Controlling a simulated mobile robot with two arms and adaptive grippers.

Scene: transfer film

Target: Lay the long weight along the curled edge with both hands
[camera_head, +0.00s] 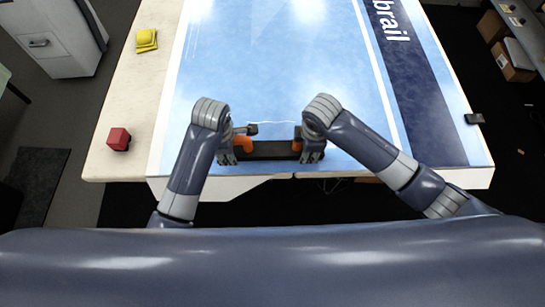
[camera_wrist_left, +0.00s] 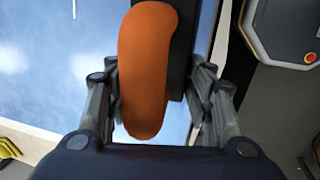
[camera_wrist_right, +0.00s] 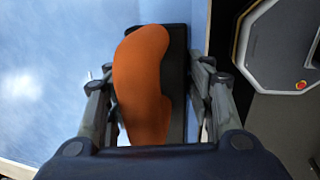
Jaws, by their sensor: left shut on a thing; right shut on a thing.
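The long weight is a dark bar (camera_head: 268,151) with an orange handle near each end. It lies left to right near the front edge of the blue printed film (camera_head: 290,80). My left gripper (camera_head: 238,148) is shut on the left orange handle (camera_wrist_left: 147,65). My right gripper (camera_head: 303,150) is shut on the right orange handle (camera_wrist_right: 142,75). I cannot tell whether the bar touches the film. A thin pale wavy line (camera_head: 275,123) shows just behind the bar; the curled edge itself is not clear, and the bar and grippers hide part of the front.
A red block (camera_head: 118,139) and a yellow stacked item (camera_head: 146,40) sit on the table's left margin (camera_head: 130,90). A small dark item (camera_head: 252,128) lies just behind the bar. A black object (camera_head: 474,118) is at the right edge. The film's middle is clear.

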